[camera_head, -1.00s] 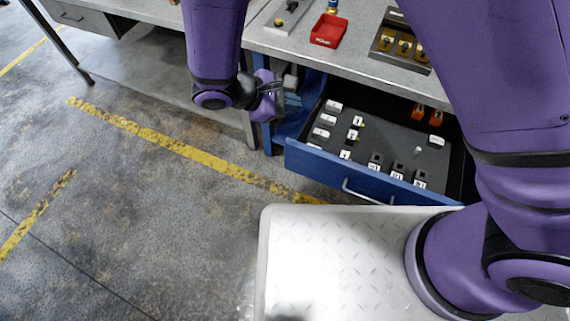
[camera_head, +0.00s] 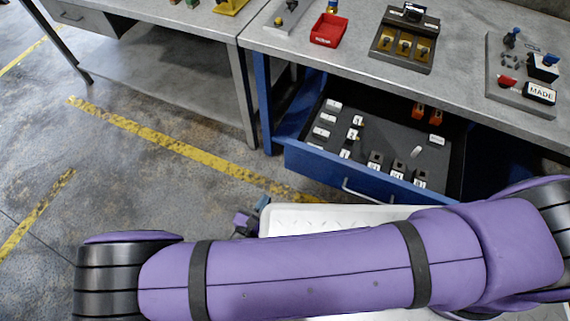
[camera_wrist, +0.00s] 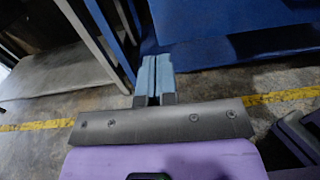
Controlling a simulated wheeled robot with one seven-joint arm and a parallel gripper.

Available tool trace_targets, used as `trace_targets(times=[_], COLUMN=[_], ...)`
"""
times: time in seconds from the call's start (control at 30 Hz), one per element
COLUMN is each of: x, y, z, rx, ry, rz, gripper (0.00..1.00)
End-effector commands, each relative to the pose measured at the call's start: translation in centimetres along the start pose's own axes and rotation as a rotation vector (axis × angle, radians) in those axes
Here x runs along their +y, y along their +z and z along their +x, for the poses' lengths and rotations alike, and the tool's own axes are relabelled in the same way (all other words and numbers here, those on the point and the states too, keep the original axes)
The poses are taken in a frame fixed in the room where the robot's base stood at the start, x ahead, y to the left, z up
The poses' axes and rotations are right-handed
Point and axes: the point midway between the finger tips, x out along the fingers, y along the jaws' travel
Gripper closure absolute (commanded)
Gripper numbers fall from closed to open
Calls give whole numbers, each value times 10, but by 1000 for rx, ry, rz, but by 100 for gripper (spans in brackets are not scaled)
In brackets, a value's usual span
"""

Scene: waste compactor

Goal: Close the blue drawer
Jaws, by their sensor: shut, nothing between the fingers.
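The blue drawer (camera_head: 335,175) stands open below the workbench in the head view. Its silver handle (camera_head: 366,193) is on the front face, and small labelled parts lie inside. My gripper (camera_head: 263,202) is only partly seen in the head view, low and in front of the drawer's left end, apart from it in the picture. In the wrist view my gripper (camera_wrist: 156,62) has its two blue-grey fingers together, with nothing between them. A blue surface (camera_wrist: 235,30) lies beyond the fingertips there; I cannot tell whether they touch it.
The grey workbench top (camera_head: 465,70) holds a red tray (camera_head: 328,29), a dark fixture (camera_head: 403,42) and a board with a "MADE" label (camera_head: 521,77). Bench legs (camera_head: 240,95) stand left of the drawer. The floor (camera_head: 120,190) at left is clear, with yellow lines.

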Motion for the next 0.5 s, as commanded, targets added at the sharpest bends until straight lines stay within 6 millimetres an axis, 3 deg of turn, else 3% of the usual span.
trace_targets(times=[0.27,0.5], x=[-2,-2], y=[-8,-7], z=[10,51], rx=[-16,-16], ry=[31,29], rz=[-15,-17], gripper=[100,100])
